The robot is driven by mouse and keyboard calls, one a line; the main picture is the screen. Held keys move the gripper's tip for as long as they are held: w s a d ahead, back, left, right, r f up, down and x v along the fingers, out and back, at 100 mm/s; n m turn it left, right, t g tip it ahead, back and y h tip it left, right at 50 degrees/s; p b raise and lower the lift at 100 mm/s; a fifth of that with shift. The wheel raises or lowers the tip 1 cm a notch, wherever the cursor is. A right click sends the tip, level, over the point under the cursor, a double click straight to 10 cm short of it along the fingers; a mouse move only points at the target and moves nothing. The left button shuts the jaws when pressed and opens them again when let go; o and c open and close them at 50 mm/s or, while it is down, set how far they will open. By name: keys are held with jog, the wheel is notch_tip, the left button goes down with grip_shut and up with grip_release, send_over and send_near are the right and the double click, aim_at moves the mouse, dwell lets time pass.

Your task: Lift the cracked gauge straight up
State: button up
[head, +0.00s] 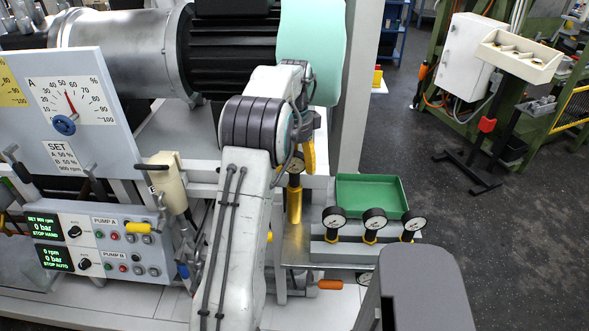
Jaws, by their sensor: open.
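A small round gauge (296,168) with a white dial and dark rim stands upright on top of a yellow, brass-like fitting (294,205), just right of my arm. No crack can be made out at this size. My gripper (304,155) points down at this gauge; one yellow finger shows close behind or beside its dial. The rest of the gripper is hidden by my arm and wrist. The jaws are open, and whether a finger touches the gauge cannot be told.
Three similar gauges (374,218) stand in a grey rack to the right, before an empty green tray (372,194). An orange-handled tool (330,285) lies below. The pump control panel (95,243) is at left. Open floor (450,220) lies to the right.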

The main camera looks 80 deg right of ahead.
jog(key=shift+f, duration=0.55)
jog(key=c, duration=1.4)
jog(key=shift+r, duration=0.1)
